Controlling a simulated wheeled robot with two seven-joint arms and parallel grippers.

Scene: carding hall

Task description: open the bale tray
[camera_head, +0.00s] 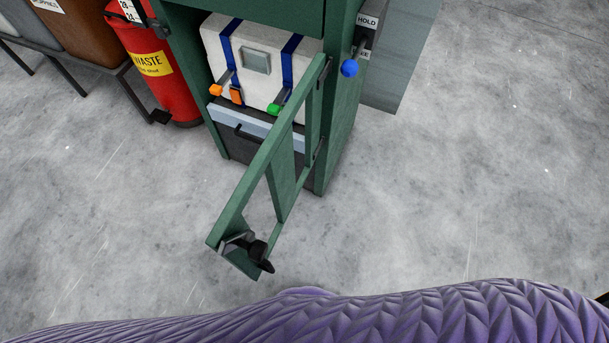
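The bale tray (284,146) sits low inside a green cabinet, with a pale blue-grey front and a dark bar handle (247,134). Its front looks flush in the cabinet, so the tray appears pushed in. A white bale (208,45) with two blue straps rests above it. Orange and green buckle tabs hang at the bale's lower front. A green framed gate (250,190) stands swung out from the cabinet's right side and crosses in front of part of the tray and bale. Neither of my grippers is in view.
A blue-knobbed lever (349,68) is on the cabinet's right post by a HOLD label. A red waste bin (174,91) stands left. A purple ribbed surface (420,315) spans the bottom edge.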

